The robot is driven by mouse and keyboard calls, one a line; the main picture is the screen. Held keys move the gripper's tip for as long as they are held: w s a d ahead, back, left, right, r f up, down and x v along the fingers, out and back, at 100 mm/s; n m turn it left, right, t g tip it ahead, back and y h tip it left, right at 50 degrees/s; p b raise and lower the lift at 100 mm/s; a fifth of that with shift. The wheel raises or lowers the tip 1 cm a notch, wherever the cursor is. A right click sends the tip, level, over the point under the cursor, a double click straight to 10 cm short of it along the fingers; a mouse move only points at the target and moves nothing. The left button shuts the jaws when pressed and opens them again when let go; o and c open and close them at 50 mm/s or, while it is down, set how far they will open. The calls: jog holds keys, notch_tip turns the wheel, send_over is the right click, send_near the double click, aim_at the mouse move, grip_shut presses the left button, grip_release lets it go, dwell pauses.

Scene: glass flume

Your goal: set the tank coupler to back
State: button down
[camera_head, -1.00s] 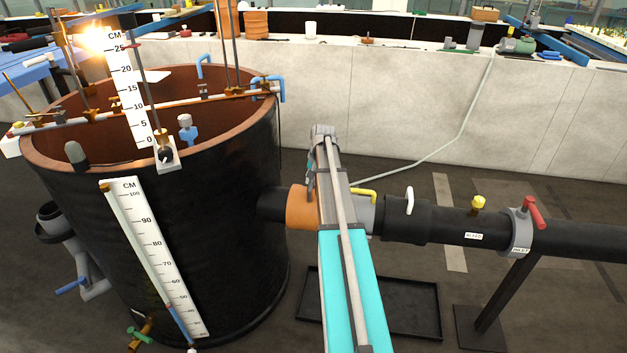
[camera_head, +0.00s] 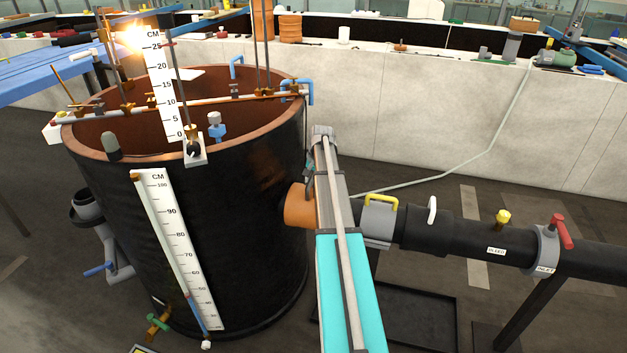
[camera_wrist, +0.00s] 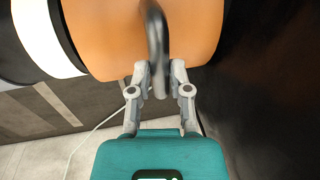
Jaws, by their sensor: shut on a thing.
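The tank coupler is an orange sleeve (camera_head: 298,206) on the black pipe at the right side of the big black tank (camera_head: 225,200). In the wrist view the orange sleeve (camera_wrist: 105,35) fills the top, with a dark curved handle (camera_wrist: 154,25) standing out of it. My gripper (camera_wrist: 161,82) is shut on this handle, one grey finger on each side of its lower end. In the head view my arm covers part of the sleeve and hides the grip. No position marking for the coupler is readable.
Right along the pipe are a grey collar with a yellow handle (camera_head: 381,199), a white handle (camera_head: 432,210), a yellow knob (camera_head: 503,217) and a red lever (camera_head: 562,232). A black tray (camera_head: 415,315) lies on the floor below. A pale wall stands behind.

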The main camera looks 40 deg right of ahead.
jog(key=shift+w+a, duration=0.25)
jog(key=shift+w, duration=0.15)
jog(key=c, duration=0.6)
grip_release()
jog(key=shift+w, duration=0.1)
jog(key=shift+s+d, duration=0.1)
jog(key=shift+s, duration=0.2)
jog(key=shift+r, duration=0.1)
